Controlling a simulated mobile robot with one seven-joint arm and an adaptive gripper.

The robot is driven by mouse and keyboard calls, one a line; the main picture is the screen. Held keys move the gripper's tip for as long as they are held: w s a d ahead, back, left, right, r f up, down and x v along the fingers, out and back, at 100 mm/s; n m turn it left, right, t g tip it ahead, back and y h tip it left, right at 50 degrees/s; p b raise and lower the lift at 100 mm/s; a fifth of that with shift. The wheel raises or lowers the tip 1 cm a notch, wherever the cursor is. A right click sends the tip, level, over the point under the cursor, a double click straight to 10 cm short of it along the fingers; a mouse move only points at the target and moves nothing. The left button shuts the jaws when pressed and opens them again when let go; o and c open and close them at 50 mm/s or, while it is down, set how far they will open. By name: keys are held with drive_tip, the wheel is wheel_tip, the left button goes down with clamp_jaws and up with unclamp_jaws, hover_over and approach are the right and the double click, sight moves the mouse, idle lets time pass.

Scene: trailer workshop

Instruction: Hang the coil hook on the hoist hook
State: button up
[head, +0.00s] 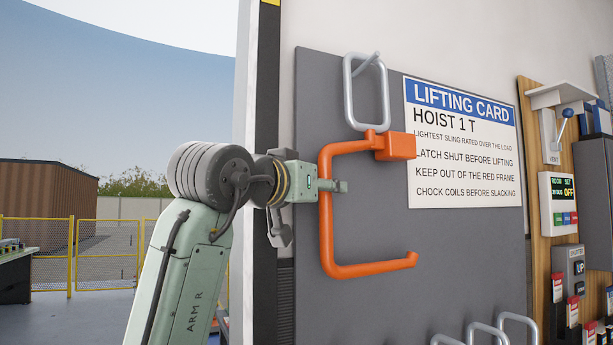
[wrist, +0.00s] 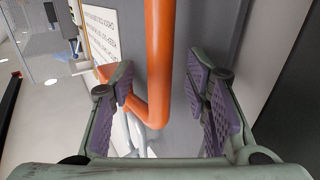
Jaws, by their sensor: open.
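The coil hook (head: 326,235) is an orange C-shaped bar with an orange block at its top right. Its grey oblong link (head: 349,95) hangs on a peg (head: 369,60) on the dark grey board. My gripper (head: 330,186) is at the hook's upright bar, coming from the left. In the wrist view the orange bar (wrist: 160,50) runs between the two purple-padded fingers of my gripper (wrist: 162,85), with gaps on both sides. The gripper is open. I cannot make out the hoist hook in either view.
The grey board (head: 440,260) stands close behind the coil hook and carries a white lifting card (head: 463,142). Several grey loops (head: 487,330) stick out low on the board. A wooden panel with controls (head: 557,205) is at the right. Open yard lies left.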

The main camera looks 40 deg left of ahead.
drive_tip(key=shift+w+a, duration=0.15)
drive_tip(key=shift+w, duration=0.6)
drive_tip(key=shift+c, duration=0.3)
clamp_jaws()
drive_tip(key=c, duration=0.6)
unclamp_jaws()
drive_tip(key=shift+c, duration=0.2)
clamp_jaws()
